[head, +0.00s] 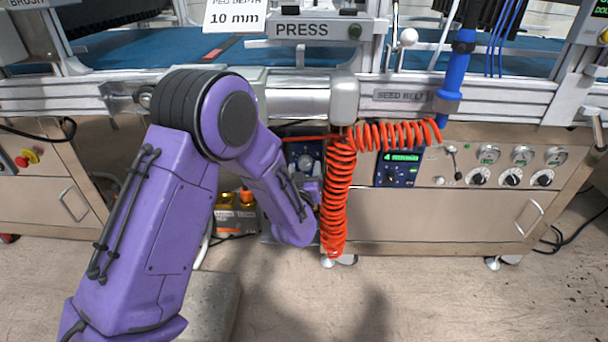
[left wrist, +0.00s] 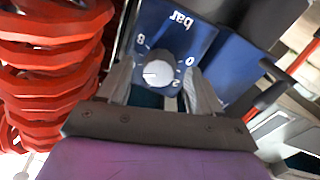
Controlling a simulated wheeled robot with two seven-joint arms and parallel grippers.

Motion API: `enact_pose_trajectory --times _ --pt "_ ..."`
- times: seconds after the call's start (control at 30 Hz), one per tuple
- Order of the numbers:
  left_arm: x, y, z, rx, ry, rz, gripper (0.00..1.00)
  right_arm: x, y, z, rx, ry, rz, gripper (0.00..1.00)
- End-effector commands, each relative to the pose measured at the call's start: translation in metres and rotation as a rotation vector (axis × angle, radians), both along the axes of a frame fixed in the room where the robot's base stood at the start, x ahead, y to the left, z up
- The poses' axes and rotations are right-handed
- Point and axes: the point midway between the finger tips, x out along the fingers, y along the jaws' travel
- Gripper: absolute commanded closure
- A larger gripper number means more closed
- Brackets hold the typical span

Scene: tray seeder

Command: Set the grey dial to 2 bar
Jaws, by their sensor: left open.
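The grey dial (left wrist: 159,73) sits on a blue panel (left wrist: 205,40) marked "bar", which appears upside down in the left wrist view. The digits 0, 2 and 8 show around it. A white mark on the dial points to the picture's left, away from the 2 at lower right. My left gripper (left wrist: 160,79) is open, with one finger on each side of the dial; I cannot tell if they touch it. In the head view, the dial (head: 305,162) is small, and my left gripper (head: 312,188) is partly hidden by its arm. My right gripper is not in view.
A red coiled hose (head: 338,195) hangs right beside my left gripper; it also fills the left of the wrist view (left wrist: 45,70). Another blue panel (head: 398,168) with a green display, and several gauges and black knobs, are to the right. The press housing (head: 300,98) is above.

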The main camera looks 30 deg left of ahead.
Motion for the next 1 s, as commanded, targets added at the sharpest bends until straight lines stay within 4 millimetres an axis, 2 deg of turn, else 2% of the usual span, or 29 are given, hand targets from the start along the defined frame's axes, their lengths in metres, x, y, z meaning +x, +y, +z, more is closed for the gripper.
enact_pose_trajectory --times 0.1,0.33,0.5,0.77,1.0 --pt "0.0065 0.0037 -0.0005 0.0 0.0 0.0 0.35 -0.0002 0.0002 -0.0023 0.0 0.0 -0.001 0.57" --pt "0.0072 0.004 0.0001 0.0 0.001 0.0 0.35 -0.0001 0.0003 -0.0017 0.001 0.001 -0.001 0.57" --pt "0.007 0.0039 -0.0001 0.0 0.001 0.0 0.9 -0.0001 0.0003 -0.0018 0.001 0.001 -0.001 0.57" --pt "0.0069 0.0037 -0.0001 -0.011 -0.006 0.0 0.91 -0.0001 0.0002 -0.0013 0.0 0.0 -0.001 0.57" --pt "0.0068 0.0038 -0.0001 -0.095 -0.055 0.001 0.91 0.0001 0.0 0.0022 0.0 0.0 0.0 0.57"
